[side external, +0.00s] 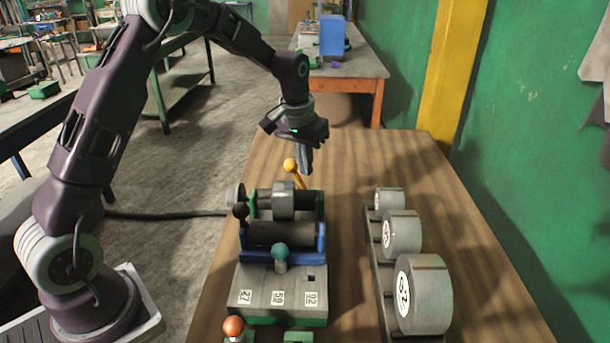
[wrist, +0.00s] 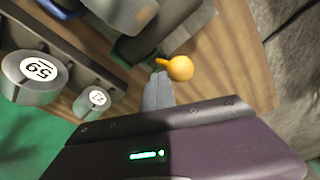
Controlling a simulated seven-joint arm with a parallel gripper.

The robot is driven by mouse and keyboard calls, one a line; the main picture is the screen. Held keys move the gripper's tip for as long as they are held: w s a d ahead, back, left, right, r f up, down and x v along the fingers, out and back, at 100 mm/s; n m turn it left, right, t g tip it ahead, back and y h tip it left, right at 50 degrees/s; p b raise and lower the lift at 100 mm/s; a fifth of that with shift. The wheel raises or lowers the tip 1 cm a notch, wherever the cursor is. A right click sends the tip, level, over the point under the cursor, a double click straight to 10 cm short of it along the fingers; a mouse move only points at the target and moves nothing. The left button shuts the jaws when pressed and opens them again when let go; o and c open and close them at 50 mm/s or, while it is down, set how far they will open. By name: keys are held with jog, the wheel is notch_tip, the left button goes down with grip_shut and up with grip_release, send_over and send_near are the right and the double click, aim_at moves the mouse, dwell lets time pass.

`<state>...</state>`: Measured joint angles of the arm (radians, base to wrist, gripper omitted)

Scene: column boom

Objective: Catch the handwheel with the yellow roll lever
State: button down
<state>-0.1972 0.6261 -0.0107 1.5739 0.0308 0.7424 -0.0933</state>
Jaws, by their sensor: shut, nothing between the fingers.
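The yellow roll lever (side external: 291,166) stands at the back of the machine, with a round ball knob on a thin stem. In the wrist view its ball (wrist: 180,68) shows just beside my fingertips. My gripper (side external: 306,172) is shut and empty, pointing down next to the lever; I cannot tell whether they touch. It also shows in the wrist view (wrist: 161,76). A grey disc (side external: 236,194), which may be the handwheel, is on the machine's left side, near a black knob (side external: 240,211). A grey cylinder (side external: 284,200) sits between green supports above a dark roller.
The machine's grey front block (side external: 272,287) carries number labels and a teal knob (side external: 280,251). An orange knob (side external: 233,327) is at the front. A rack (side external: 374,270) with several numbered cylinders stands to the right. The wooden table (side external: 430,180) is clear at the back right.

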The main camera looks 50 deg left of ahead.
jog(key=shift+s+a, duration=0.4)
notch_tip(320, 180, up, 7)
jog(key=w+d, duration=0.1)
jog(key=shift+w+d, duration=0.2)
jog(key=shift+d, duration=0.05)
dwell(0.3)
